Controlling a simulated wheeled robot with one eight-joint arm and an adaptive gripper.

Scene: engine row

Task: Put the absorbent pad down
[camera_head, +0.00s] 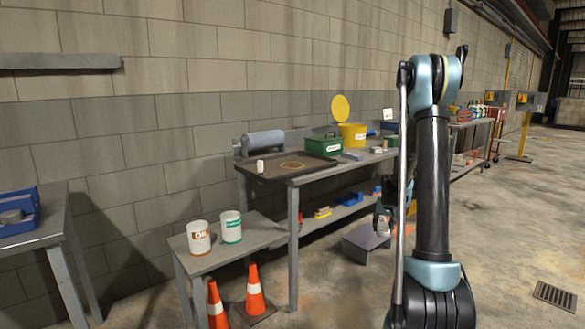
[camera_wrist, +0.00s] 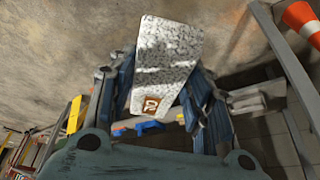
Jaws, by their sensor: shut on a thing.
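The absorbent pad (camera_wrist: 165,62) is a pale, grey-speckled sheet with a small brown-and-white mark near its lower end in the wrist view. My gripper (camera_wrist: 160,95) is shut on it, with a blue-grey finger on each side. In the head view my gripper (camera_head: 383,218) hangs low beside my arm, to the right of the workbench, and is partly hidden.
A low table (camera_head: 215,262) bears an oil can (camera_head: 199,238) and a green-labelled can (camera_head: 231,227). Orange cones (camera_head: 255,290) stand before it. A green box (camera_head: 323,145) and an open yellow bin (camera_head: 352,133) stand behind the tray.

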